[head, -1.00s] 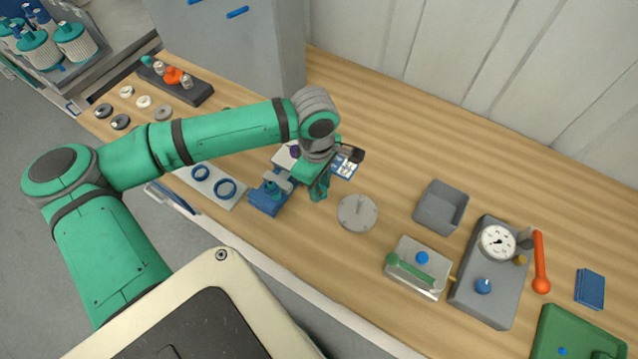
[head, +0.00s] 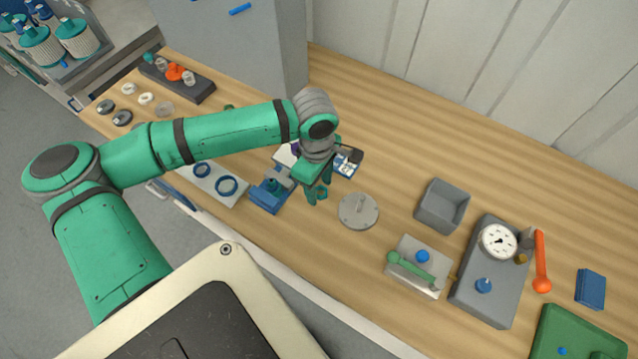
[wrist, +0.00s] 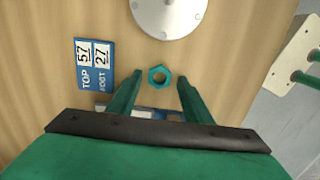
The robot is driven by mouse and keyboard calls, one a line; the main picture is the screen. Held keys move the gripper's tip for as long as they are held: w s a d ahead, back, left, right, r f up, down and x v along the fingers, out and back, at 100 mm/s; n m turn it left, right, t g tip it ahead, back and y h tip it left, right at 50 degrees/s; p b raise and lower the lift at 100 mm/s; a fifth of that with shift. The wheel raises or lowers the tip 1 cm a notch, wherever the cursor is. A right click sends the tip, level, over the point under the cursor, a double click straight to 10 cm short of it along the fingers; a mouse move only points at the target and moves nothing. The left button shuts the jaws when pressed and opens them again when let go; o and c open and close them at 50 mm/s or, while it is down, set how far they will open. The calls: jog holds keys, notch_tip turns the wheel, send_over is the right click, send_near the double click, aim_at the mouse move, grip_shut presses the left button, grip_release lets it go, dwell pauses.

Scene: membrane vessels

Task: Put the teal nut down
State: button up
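The teal nut (wrist: 159,75) shows in the wrist view as a small hexagonal ring with wood visible through its hole. It appears to lie flat on the wooden bench. My gripper (wrist: 160,80) is open, with one green finger on each side of the nut and a visible gap to each. In the head view my gripper (head: 317,194) points down low over the bench, between the blue fixture (head: 269,192) and the round grey plate (head: 358,211). In that view I cannot clearly separate the nut from the fingers.
A blue-and-white number card (wrist: 94,65) lies left of the nut in the wrist view. In the head view, a grey bin (head: 442,206), a plate with a green handle (head: 418,266) and a gauge block (head: 490,270) stand to the right. Bench behind the round plate is clear.

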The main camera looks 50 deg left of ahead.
jog(key=shift+w+d+r, duration=0.15)
jog(key=shift+d+r, duration=0.05)
jog(key=shift+r, duration=0.3)
notch_tip(320, 180, up, 12)
jog(key=shift+a, duration=0.35)
dwell(0.4)
